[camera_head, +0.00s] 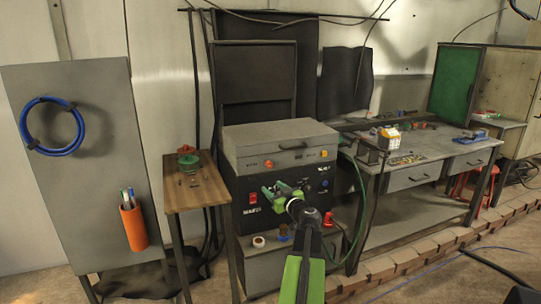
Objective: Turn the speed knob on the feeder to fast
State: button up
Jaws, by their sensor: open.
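A grey box unit (280,147) with a sloped lid sits on a black unit (250,216). Its front has an orange-red knob (268,163) at left and an orange knob (325,153) at right, with small markings between. The black unit's front has a red switch (252,198), white lettering and a blue knob (324,184). I cannot tell which unit is the feeder or read any knob's setting. My gripper (272,191), green and black, is open in front of the black unit, below the orange-red knob. It hides part of the black front.
A small wooden table (205,189) with a green and red item stands at left. A grey workbench (425,150) with loose parts stands at right. A green cable hangs right of the units. Brick edging (400,258) runs along the floor.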

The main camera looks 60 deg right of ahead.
jog(key=h, duration=0.2)
send_near(270, 166)
jog(key=shift+m, duration=0.4)
jog(key=x, duration=0.9)
jog(key=shift+w+d+r, duration=0.1)
jog(key=shift+w+d, duration=0.1)
jog(key=shift+w, duration=0.05)
grip_shut()
jog(key=shift+a, duration=0.25)
jog(key=shift+d, duration=0.2)
